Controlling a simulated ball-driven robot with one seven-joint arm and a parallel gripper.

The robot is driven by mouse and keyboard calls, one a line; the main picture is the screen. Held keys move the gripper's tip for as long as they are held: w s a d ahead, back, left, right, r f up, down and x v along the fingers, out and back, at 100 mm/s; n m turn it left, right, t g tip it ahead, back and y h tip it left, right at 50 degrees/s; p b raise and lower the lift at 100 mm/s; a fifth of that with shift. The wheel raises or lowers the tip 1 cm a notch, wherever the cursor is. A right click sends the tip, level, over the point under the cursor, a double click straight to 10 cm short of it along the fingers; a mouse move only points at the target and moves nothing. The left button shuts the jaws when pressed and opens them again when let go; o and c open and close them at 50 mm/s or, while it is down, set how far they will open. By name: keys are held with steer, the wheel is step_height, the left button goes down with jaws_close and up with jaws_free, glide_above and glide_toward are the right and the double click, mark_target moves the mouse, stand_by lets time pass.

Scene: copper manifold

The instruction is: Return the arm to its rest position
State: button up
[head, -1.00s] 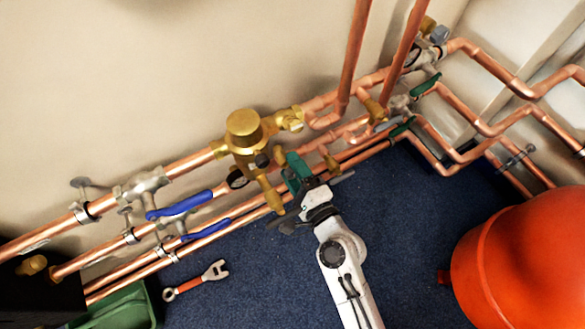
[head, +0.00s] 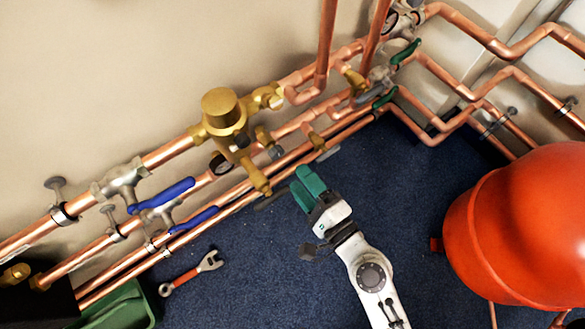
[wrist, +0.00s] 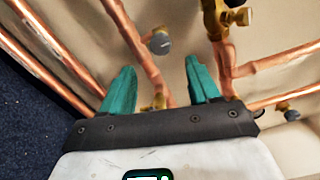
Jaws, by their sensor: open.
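My gripper (head: 308,188) has teal fingers. In the head view it is above the blue carpet, just in front of the lowest copper pipes and to the right of the brass valve body (head: 224,112). In the wrist view my gripper (wrist: 160,88) is open, its two teal fingers well apart with nothing held between them. Copper pipes (wrist: 135,45) and a brass fitting (wrist: 222,18) show beyond the fingers.
Copper pipes (head: 165,152) run along the wall with blue lever handles (head: 162,195). A large red tank (head: 525,225) stands at the right. A wrench (head: 190,274) lies on the carpet near a green bin (head: 118,308).

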steer(key=shift+s+d, duration=0.3)
steer(key=shift+s, duration=0.1)
stand_by(0.3)
steer(key=s+d+f+n+g+h, duration=0.4)
steer(key=s+d+f+n+g, duration=0.25)
steer(key=d+n+g, duration=0.45)
steer(key=s+d+n+g+h, duration=0.3)
steer(key=s+d+h, duration=0.3)
steer(key=s+d, duration=0.55)
step_height(320, 180, up, 35)
steer(key=w+d+p, duration=0.1)
steer(key=p, duration=3.4)
steer(key=shift+w+p, duration=0.2)
steer(key=shift+p, duration=0.2)
